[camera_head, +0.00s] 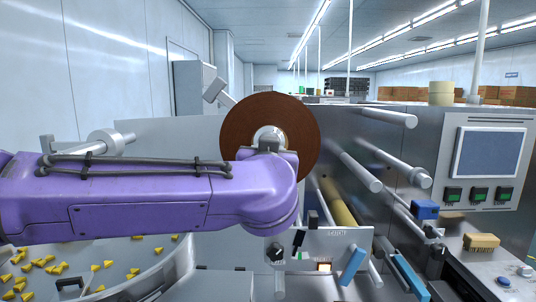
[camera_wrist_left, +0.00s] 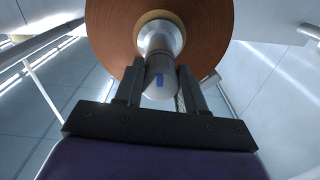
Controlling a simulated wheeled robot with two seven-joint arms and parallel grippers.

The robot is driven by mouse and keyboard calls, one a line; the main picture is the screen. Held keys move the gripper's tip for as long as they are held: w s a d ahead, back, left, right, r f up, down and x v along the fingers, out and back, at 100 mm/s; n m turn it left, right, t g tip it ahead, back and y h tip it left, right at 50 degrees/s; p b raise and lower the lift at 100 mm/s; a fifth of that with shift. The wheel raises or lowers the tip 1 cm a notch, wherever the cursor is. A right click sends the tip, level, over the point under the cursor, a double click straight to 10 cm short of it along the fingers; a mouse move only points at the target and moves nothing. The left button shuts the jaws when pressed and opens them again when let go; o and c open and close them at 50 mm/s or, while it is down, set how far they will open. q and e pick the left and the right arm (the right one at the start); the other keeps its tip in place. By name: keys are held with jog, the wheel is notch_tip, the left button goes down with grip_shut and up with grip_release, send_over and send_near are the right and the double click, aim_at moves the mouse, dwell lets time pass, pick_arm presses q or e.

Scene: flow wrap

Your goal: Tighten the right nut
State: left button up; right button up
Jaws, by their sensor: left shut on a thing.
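The right nut (camera_head: 270,135) is a silver round piece on the spindle in front of a brown film roll (camera_head: 236,135). In the left wrist view my left gripper (camera_wrist_left: 160,82) is shut on the nut, one finger on each side. Its arm hides part of the roll's lower left. My right gripper is not in view.
Another spindle with a silver collar (camera_head: 105,142) stands at the left. Below it is a round bowl with several yellow pieces (camera_head: 58,268). Metal rollers (camera_head: 352,171) and a control panel with a screen (camera_head: 491,153) stand at the right. A small switch panel (camera_head: 325,245) is below the roll.

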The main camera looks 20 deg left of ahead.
pick_arm(q)
jog(key=shift+f, duration=0.1)
jog(key=o, duration=1.1)
jog(key=shift+c, duration=0.2)
jog(key=b+v, duration=0.3)
jog(key=v, duration=0.7)
jog(key=shift+s, duration=0.25)
